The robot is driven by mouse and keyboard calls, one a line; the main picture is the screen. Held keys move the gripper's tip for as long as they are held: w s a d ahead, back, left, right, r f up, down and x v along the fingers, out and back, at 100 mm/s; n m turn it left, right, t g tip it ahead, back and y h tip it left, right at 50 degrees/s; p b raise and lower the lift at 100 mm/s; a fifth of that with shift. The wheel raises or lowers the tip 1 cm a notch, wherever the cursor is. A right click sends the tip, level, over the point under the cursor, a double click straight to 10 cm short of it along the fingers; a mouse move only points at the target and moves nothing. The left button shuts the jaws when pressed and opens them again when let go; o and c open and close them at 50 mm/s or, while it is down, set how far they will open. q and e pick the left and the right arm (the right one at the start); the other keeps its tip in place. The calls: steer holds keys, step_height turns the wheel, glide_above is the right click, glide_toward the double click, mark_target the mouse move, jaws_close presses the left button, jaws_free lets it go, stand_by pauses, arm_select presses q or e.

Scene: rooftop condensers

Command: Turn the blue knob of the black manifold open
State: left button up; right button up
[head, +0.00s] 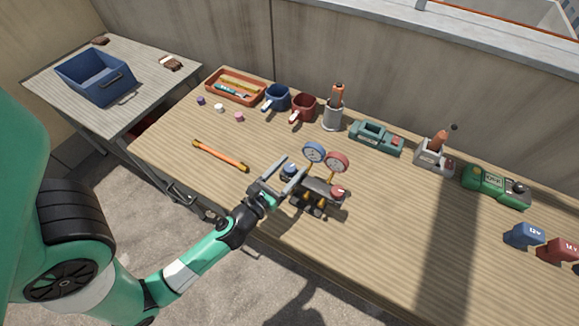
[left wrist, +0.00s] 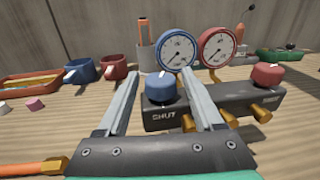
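The black manifold (head: 318,189) sits on the wooden table with a blue gauge (head: 314,152) and a red gauge (head: 337,161) above it. Its blue knob (head: 290,170) is at the left end, its red knob (head: 337,192) at the right. In the left wrist view the blue knob (left wrist: 160,88) has a white mark on top, and SHUT is printed below it. My left gripper (head: 285,171) is open, with a finger on either side of the blue knob in the wrist view. A gap shows at the left finger; contact at the right one is unclear. My right gripper is out of view.
Mugs (head: 303,107), a cup with an orange-handled tool (head: 333,112) and a teal device (head: 375,137) stand behind. A blue bin (head: 68,83) is on the side table. The table's front right is clear.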

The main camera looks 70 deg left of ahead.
arm_select(q)
jaws_close()
steer(key=b, duration=0.1)
steer(key=n+g+y+b, duration=0.1)
steer(key=shift+w+d+f+b, duration=0.1)
steer(key=shift+w+f+b, duration=0.05)
steer(key=shift+f+b, duration=0.2)
steer(key=shift+r+n+g+y+b, duration=0.1)
steer(key=shift+n+g+y+b, duration=0.2)
steer(key=shift+n+y+b, duration=0.15)
steer(key=shift+r+n+g+y, duration=0.1)
steer(key=shift+n+g+y, duration=0.15)
steer(key=shift+g+y, duration=0.25)
steer(key=shift+r+n+g+y, duration=0.15)
steer(key=shift+n+g+y, duration=0.9)
steer(key=shift+g, duration=0.15)
steer(key=shift+o, duration=0.8)
jaws_free()
